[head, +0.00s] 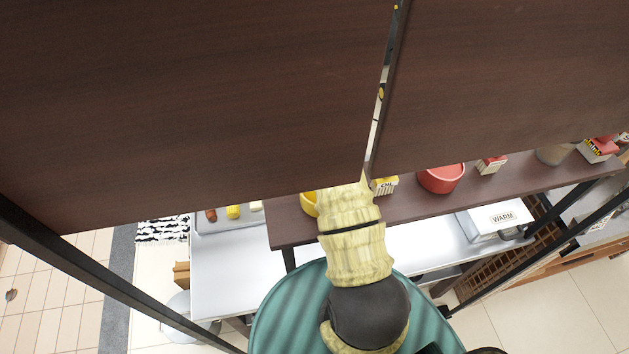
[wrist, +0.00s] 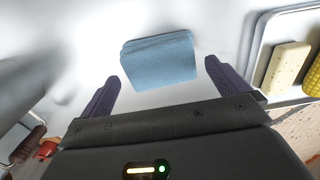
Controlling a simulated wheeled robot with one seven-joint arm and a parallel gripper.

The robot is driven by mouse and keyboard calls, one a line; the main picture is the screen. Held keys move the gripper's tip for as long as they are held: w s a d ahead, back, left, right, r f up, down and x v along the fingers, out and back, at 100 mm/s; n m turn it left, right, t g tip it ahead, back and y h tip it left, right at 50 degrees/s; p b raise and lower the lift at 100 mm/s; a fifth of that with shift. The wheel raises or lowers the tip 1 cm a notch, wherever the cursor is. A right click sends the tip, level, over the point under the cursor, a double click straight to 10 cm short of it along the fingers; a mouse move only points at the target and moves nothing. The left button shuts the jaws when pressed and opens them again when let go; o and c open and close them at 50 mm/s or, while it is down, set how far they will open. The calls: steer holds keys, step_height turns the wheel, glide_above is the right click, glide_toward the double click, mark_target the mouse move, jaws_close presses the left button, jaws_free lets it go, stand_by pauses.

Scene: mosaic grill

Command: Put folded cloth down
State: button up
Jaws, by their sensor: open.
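The folded cloth (wrist: 159,60) is light blue and lies flat on a shiny white-grey surface (wrist: 155,20) in the wrist view. My gripper (wrist: 160,76) is open, with its two dark purple fingers apart on the left and right of the near part of the cloth. The cloth lies just beyond and between the fingertips, and no finger visibly touches it. The height of the fingers above the surface is hard to tell. In the head view the cloth and my gripper are hidden behind the dark shelf boards and my arm.
A tray (wrist: 254,50) with a pale block (wrist: 287,66) and yellow corn (wrist: 314,75) is right of the gripper. In the head view, dark boards (head: 190,90) hang above a shelf holding a red bowl (head: 442,179) and small cartons. A steel counter (head: 225,275) lies below.

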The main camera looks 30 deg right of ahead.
step_height(320, 180, up, 8)
steer(key=b, duration=0.1)
steer(key=shift+b, duration=0.4)
steer(key=shift+r, duration=0.1)
stand_by(0.4)
